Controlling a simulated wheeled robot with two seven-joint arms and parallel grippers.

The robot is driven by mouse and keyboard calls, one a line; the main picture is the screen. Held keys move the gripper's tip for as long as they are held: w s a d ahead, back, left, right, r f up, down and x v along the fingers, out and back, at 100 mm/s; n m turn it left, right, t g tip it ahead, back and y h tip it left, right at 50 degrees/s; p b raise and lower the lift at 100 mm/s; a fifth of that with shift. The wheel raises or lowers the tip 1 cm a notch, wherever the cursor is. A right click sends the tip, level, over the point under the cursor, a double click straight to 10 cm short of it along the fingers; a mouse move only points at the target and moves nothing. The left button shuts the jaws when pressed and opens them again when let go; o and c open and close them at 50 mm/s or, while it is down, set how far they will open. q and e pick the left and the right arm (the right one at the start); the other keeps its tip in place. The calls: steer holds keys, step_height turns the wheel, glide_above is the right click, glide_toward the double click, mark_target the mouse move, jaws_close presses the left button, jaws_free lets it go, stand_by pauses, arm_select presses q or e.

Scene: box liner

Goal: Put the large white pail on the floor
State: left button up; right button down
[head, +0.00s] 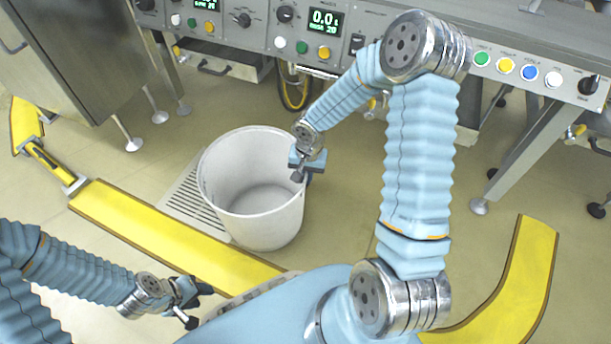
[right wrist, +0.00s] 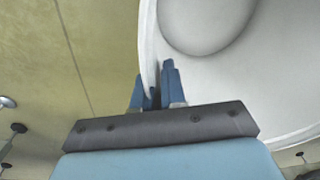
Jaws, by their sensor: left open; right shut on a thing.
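The large white pail (head: 262,232) is upright and empty in the middle of the head view, over the floor by a drain grate. I cannot tell whether its base touches the floor. My right gripper (head: 299,174) is shut on the pail's right rim. In the right wrist view, the right gripper's fingers (right wrist: 157,85) straddle the wall of the pail (right wrist: 195,72), one inside and one outside. My left gripper (head: 195,305) is open and empty at the lower left, apart from the pail.
A yellow floor strip (head: 150,225) runs in front of the pail, and another (head: 525,280) curves at the right. The slotted drain grate (head: 190,200) lies left of the pail. A steel machine with a control panel (head: 240,22) stands behind. Open floor (head: 400,250) shows around.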

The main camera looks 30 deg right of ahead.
steer(key=shift+r, duration=0.1)
steer(key=shift+f, duration=0.2)
steer(key=c, duration=1.2)
jaws_free()
steer(key=shift+r, duration=0.45)
step_height(320, 180, up, 12)
steer(key=p, duration=0.3)
steer(key=shift+s+d+f, duration=0.25)
steer(key=shift+d, duration=0.05)
